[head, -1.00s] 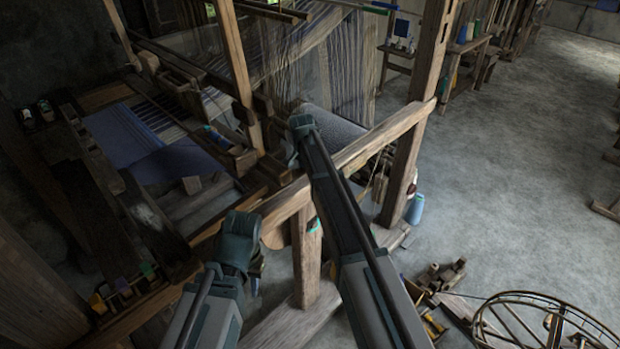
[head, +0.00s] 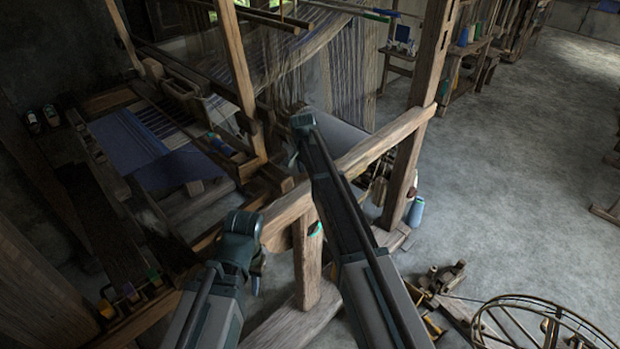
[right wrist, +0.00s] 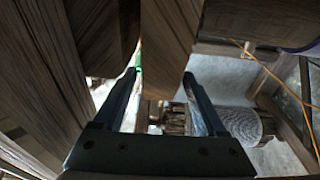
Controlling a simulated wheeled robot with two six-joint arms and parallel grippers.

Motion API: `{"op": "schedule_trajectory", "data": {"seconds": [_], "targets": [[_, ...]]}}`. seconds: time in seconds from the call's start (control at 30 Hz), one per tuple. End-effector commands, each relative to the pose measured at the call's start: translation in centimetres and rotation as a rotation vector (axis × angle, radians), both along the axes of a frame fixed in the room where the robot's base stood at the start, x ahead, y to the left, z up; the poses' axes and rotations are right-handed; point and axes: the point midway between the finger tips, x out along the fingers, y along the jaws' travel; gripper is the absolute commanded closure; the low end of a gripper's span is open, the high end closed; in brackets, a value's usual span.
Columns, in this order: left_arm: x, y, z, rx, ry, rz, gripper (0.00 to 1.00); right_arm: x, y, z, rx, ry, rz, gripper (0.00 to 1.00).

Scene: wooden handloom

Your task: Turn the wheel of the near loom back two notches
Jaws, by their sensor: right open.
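The near wooden loom (head: 385,143) fills the left and middle of the head view. A pale grey roll (head: 345,136) lies behind its slanting rail. In the right wrist view, a notched wooden wheel (right wrist: 177,119) shows beyond my fingers, beside the roll (right wrist: 242,126). My right gripper (right wrist: 160,74) is open, with a wooden beam of the loom showing between and above its fingertips; I cannot tell whether they touch it. In the head view my right arm reaches to the rail and its fingers are hidden. My left gripper (head: 257,272) hangs left of a short loom post; its jaws are unclear.
A spinning wheel (head: 545,325) stands on the floor at lower right. A blue bottle (head: 415,212) stands beside the loom's right post. Blue cloth (head: 130,140) lies on the loom at left. An orange cord (right wrist: 270,72) crosses the right wrist view. The floor at right is mostly clear.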

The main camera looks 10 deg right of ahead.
Motion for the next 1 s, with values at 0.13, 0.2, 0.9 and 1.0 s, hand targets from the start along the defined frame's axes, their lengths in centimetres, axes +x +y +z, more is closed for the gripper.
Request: {"op": "schedule_trajectory", "data": {"seconds": [0.13,0.2,0.9,1.0], "targets": [[0.0,0.0,3.0,0.0,0.0,0.0,0.7,-0.2,0.3,3.0,0.0,0.0,0.0,0.26],[0.0,0.0,4.1,0.0,0.0,0.0,0.7,-0.3,0.4,4.1,0.0,0.0,0.0,0.26],[0.0,0.0,11.0,0.0,0.0,0.0,0.7,-0.8,1.2,11.0,0.0,0.0,0.0,0.26],[0.0,0.0,10.9,0.0,0.0,0.0,0.7,-0.8,1.1,10.9,0.0,0.0,0.0,0.26]]}}
